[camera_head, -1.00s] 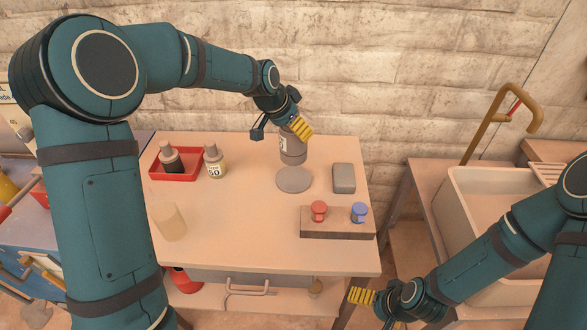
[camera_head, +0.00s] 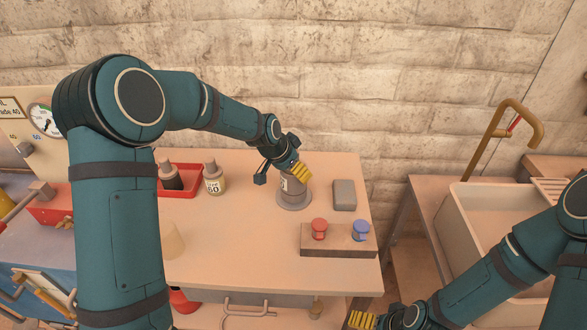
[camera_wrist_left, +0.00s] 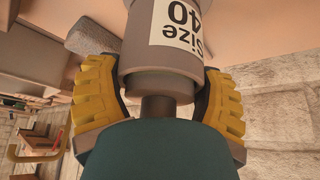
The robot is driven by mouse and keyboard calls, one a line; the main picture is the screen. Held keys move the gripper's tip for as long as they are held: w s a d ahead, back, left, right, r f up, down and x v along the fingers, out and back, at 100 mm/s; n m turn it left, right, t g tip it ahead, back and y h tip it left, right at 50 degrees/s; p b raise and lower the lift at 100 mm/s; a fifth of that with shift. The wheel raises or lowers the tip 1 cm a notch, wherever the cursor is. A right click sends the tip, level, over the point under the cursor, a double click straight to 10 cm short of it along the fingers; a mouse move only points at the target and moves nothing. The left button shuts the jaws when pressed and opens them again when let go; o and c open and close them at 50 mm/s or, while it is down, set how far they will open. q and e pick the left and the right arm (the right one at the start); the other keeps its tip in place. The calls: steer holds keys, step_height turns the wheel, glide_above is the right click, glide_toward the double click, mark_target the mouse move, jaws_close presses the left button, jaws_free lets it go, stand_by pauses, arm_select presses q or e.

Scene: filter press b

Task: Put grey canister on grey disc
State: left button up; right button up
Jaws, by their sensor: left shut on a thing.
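The grey canister (camera_head: 293,190) stands upright over the grey disc (camera_head: 294,204) on the table; the disc's rim shows around its base. Whether its base rests on the disc or hovers just above it, I cannot tell. My left gripper (camera_head: 303,171) is shut on the canister's upper part. In the left wrist view the canister (camera_wrist_left: 165,45) has a white "Size 40" label, and yellow ribbed fingers close on both sides of its neck. My right gripper (camera_head: 362,319) is at the bottom edge, away from the table objects, and mostly cut off.
A red tray (camera_head: 183,193) holds a dark bottle (camera_head: 171,176); a "50" bottle (camera_head: 213,178) stands at its right edge. A grey block (camera_head: 344,195) is right of the disc. A wooden block (camera_head: 323,250) with red and blue knobs stands in front.

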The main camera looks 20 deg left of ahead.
arm_select(q)
steer(key=o, duration=1.2)
steer(key=shift+f, duration=0.1)
steer(key=shift+o, duration=0.2)
steer(key=shift+r, duration=0.2)
steer(key=p+v, duration=0.1)
steer(key=v, duration=1.1)
steer(key=shift+f, duration=0.1)
